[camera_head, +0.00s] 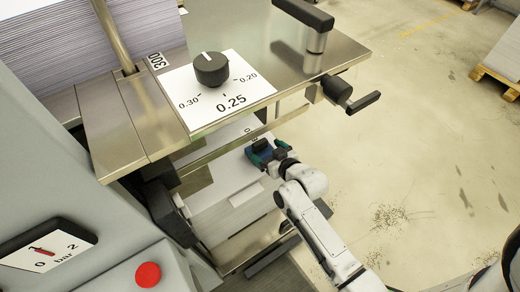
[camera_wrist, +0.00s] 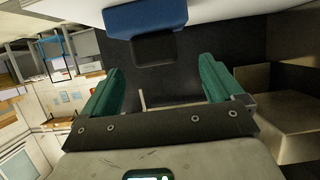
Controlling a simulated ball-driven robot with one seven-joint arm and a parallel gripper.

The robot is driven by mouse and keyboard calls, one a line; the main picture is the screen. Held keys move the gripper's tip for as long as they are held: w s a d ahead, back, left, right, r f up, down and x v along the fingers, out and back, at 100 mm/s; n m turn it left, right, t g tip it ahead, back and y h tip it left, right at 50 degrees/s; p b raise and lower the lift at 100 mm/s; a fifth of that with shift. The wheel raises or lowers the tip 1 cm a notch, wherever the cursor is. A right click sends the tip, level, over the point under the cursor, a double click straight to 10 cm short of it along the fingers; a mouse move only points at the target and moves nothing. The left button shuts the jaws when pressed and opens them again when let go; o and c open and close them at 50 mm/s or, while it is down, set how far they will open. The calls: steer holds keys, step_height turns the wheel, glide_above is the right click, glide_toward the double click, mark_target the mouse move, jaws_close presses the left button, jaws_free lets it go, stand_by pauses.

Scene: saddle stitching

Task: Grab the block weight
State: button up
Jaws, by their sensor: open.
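The block weight (camera_head: 266,155) looks blue with a dark handle. It sits on the pale paper stack under the machine's metal table in the head view, partly covered by my gripper. In the wrist view the blue block (camera_wrist: 146,17) is at the top centre, with its dark handle part (camera_wrist: 155,50) below it. My gripper (camera_wrist: 165,82) is open, with its two green fingers apart. The handle part appears ahead of the gap, and I cannot tell whether the fingers touch it. In the head view my gripper (camera_head: 270,152) is right at the block.
The metal table (camera_head: 250,50) with a dial plate (camera_head: 232,96) overhangs the paper stack (camera_head: 225,200). A black crank handle (camera_head: 350,95) sticks out at its right edge. A red button (camera_head: 148,274) is at lower left. The floor at right is open.

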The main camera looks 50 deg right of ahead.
mark_target(260, 142)
steer(key=shift+x, duration=1.05)
steer(key=x, duration=0.4)
steer(key=shift+w+d+r, duration=0.15)
steer(key=shift+d+r, duration=0.05)
steer(key=shift+d, duration=0.15)
steer(key=shift+w+d+f, duration=0.15)
steer(key=shift+w+f, duration=0.1)
steer(key=shift+w, duration=0.25)
jaws_close()
steer(key=shift+w+r, duration=0.1)
steer(key=shift+r, duration=0.1)
